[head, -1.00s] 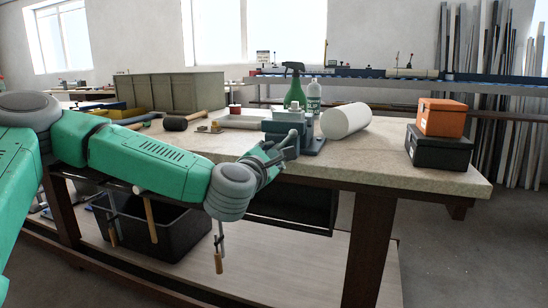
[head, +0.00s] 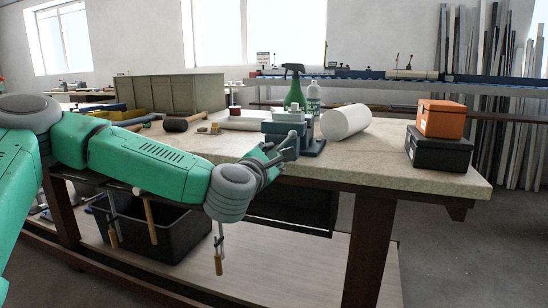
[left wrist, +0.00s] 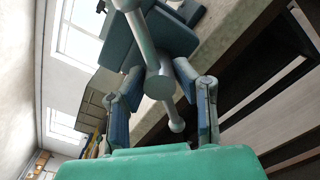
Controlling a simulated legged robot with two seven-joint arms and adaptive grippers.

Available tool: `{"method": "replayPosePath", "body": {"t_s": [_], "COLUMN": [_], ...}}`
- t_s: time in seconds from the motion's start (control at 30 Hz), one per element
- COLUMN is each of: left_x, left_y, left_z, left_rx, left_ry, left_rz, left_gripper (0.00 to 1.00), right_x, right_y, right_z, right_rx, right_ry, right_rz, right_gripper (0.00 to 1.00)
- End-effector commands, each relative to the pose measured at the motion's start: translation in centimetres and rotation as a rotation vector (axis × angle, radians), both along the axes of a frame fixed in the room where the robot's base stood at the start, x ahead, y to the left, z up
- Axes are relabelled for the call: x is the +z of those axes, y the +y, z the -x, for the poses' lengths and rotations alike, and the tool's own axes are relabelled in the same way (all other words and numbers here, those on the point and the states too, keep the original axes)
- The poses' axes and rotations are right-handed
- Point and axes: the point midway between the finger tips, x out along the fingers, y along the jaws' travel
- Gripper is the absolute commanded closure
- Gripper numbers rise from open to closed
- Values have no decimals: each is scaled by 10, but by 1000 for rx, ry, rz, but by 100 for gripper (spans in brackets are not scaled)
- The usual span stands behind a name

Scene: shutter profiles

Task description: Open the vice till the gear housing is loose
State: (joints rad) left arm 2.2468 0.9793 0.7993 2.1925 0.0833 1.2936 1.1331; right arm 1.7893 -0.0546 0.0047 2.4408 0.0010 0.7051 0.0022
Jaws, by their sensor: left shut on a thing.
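The blue-grey vice (head: 312,147) stands at the front edge of the workbench in the head view. In the left wrist view its body (left wrist: 165,38) is close, with a grey bar handle (left wrist: 138,30) that has rounded ends and passes through a round screw head (left wrist: 160,86). My left gripper (head: 282,149) is at the front of the vice. In the left wrist view its fingers (left wrist: 160,76) stand on both sides of the screw head and handle, shut on the handle. I cannot make out the gear housing clearly. My right gripper is out of view.
A green spray bottle (head: 294,90) and a white bottle (head: 313,96) stand behind the vice. A white roll (head: 346,121) lies to its right. An orange box (head: 441,119) sits on a black case (head: 438,150). A mallet (head: 176,124) lies left.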

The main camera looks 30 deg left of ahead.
Motion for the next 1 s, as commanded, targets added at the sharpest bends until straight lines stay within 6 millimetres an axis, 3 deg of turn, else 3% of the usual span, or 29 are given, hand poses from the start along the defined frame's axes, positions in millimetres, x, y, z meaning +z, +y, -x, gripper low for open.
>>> {"method": "replayPosePath", "body": {"t_s": [0.27,0.3,0.33,0.37,0.73,1.0], "left_x": [-5,-5,-5,-4,-1,-2], "left_y": [0,0,0,0,-1,-11], "left_z": [1,1,1,1,5,47], "left_rx": [-1,-1,-1,-1,0,-3], "left_ry": [12,12,10,10,3,4], "left_rz": [0,0,-1,0,0,1], "left_gripper": [100,68,58,56,56,56], "right_x": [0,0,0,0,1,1], "right_y": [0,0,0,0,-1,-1], "right_z": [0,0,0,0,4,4], "right_rx": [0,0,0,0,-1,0], "right_ry": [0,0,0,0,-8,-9], "right_rz": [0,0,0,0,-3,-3], "right_gripper": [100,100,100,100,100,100]}}
